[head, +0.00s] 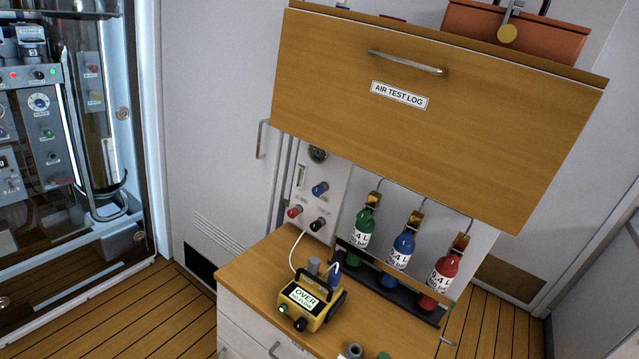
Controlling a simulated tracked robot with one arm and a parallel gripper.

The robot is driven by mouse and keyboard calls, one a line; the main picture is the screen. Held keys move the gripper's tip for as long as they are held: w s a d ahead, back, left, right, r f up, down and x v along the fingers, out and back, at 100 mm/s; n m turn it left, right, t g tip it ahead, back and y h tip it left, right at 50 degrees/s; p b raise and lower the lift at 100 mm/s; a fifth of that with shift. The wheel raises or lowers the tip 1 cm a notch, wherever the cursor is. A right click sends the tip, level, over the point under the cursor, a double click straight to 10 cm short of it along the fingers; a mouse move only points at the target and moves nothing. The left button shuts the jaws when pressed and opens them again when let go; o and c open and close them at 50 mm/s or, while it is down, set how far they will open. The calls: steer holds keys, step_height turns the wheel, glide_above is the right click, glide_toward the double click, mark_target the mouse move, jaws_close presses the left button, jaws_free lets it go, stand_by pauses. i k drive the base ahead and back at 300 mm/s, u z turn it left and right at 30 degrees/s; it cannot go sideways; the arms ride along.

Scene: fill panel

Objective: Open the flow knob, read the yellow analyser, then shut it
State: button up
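The yellow analyser (313,302) stands on the wooden counter. Its lit screen reads "OVER" above a smaller line that I cannot read surely. A white tube runs from it towards the pale fill panel (309,181) behind. The panel carries a blue knob (320,188), a red knob (295,211), a black knob (318,224) and a round dark gauge (317,153). Their labels are too small to read, so I cannot tell which is the flow knob or how it is set. The overhanging cabinet hides part of the panel. My gripper is not in view.
Green (365,228), blue (402,250) and red (443,275) bottles stand in a black rack on the counter (252,269). The "AIR TEST LOG" cabinet (440,110) overhangs them, with a brown bag (515,35) on top. A glass-fronted equipment cabinet (60,230) stands at left.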

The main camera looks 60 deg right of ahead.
mark_target(317, 190)
steer(key=z, duration=0.5)
steer(key=i, duration=0.95)
steer(key=z, duration=0.65)
steer(key=k, duration=0.8)
steer(key=z, duration=0.2)
steer(key=i, duration=0.85)
steer(key=u, duration=0.1)
